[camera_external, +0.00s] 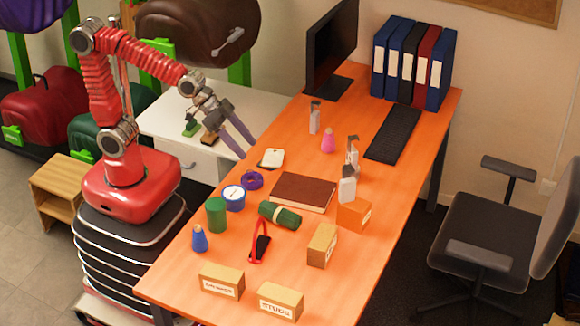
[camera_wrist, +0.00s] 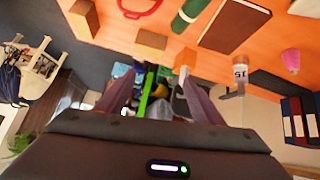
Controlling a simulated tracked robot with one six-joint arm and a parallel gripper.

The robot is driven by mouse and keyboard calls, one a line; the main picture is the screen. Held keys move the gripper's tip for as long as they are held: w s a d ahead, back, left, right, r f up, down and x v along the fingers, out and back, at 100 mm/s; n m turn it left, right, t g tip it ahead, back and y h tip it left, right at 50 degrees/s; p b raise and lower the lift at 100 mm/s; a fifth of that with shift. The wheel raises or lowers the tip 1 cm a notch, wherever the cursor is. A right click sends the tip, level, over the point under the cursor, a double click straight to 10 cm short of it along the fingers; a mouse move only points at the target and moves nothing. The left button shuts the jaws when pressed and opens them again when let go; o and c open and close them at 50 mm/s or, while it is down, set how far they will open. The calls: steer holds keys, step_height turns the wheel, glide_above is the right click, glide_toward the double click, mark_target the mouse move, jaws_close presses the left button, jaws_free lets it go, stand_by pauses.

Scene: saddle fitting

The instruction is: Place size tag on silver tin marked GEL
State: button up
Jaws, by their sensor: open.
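A flat white piece with a dark mark (camera_external: 272,158), possibly the size tag, lies near the table's left edge. A round tin with a blue side and pale lid (camera_external: 233,198) stands in front of it; I cannot read its marking or confirm that it is the GEL tin. Pale grey-white containers stand at the middle right (camera_external: 347,189) and farther back (camera_external: 315,120); their lettering is unreadable in this view. My gripper (camera_external: 247,150) is open, with its fingers pointing down beside the white piece. In the wrist view the open fingers (camera_wrist: 156,80) have nothing between them.
A brown book (camera_external: 302,192), purple tape ring (camera_external: 252,180), green roll (camera_external: 280,215) and red-handled item (camera_external: 259,243) crowd the table. Several tan boxes (camera_external: 222,281) stand near the front. A monitor (camera_external: 331,48), keyboard (camera_external: 393,134) and binders (camera_external: 412,62) occupy the back.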

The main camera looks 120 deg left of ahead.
steer(key=s+d+m+g, duration=0.1)
steer(key=s+d, duration=0.1)
steer(key=s, duration=0.8)
steer(key=s+d+f+m+g, duration=0.1)
steer(key=s+d+g, duration=0.1)
steer(key=s, duration=0.9)
steer(key=shift+d, duration=0.55)
